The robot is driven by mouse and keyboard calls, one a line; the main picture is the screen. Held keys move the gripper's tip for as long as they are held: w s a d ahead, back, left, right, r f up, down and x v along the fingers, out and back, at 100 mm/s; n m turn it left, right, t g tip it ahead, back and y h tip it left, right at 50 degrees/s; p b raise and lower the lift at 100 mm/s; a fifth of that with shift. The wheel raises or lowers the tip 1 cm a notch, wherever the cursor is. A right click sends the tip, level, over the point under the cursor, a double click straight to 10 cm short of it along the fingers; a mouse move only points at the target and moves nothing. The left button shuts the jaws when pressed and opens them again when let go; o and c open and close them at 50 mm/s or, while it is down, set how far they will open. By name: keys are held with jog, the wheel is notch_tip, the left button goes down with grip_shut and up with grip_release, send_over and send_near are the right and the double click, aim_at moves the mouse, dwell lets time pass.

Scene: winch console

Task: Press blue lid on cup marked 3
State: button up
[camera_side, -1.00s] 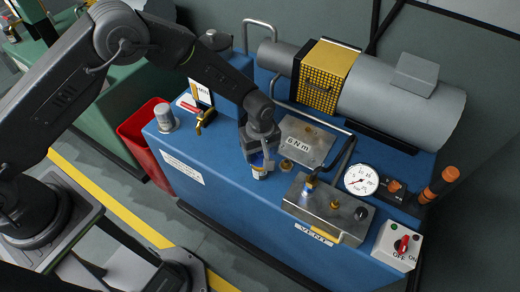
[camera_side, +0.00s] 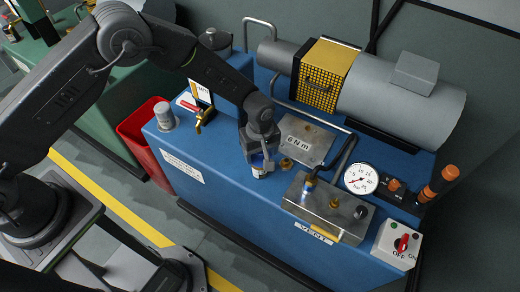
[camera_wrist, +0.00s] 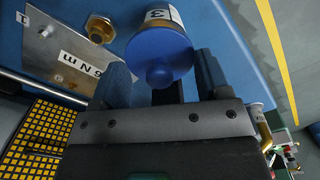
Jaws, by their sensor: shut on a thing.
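The blue lid (camera_wrist: 158,48), a round disc with a small knob, sits in line with the cup marked 3 (camera_wrist: 161,14) in the wrist view and covers its end. The cup has a white label with a black 3. In the side view the white cup (camera_side: 260,173) stands on the blue console, with the blue lid (camera_side: 257,161) above it. My gripper (camera_side: 260,152) is directly over them, pointing down. In the wrist view its two dark fingers flank the lid, and it is shut on the lid. Whether the lid is fully seated cannot be told.
A metal plate (camera_side: 305,138) marked N m and a brass fitting (camera_side: 286,164) are close to the right of the cup. A steel box (camera_side: 328,209), gauge (camera_side: 361,179) and switch box (camera_side: 398,244) stand further right. A red-handled valve (camera_side: 203,116) is to the left. The console top between is clear.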

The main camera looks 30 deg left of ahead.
jog(key=shift+f, duration=0.5)
dwell(0.4)
jog(key=o, duration=1)
jog(key=shift+r, duration=0.1)
jog(key=s+a+r+m+t, duration=0.1)
jog(key=a+r, duration=0.2)
jog(key=r, duration=0.9)
jog(key=s+a+r+m, duration=0.1)
jog(key=a+r, duration=0.1)
jog(key=r, duration=1)
jog(key=s+a+r+m+t, duration=0.3)
jog(key=s+a+r+m, duration=0.2)
jog(key=s+a+r, duration=0.65)
jog(key=s+m, duration=0.1)
jog(key=s, duration=0.2)
jog(key=s+a+m+t, duration=0.1)
jog(key=s, duration=0.3)
jog(key=s+a+m, duration=0.1)
jog(key=s, duration=0.2)
jog(key=shift+s+a+r+m+t, duration=0.2)
jog(key=shift+s+r+m+t, duration=0.1)
jog(key=shift+s+m, duration=0.1)
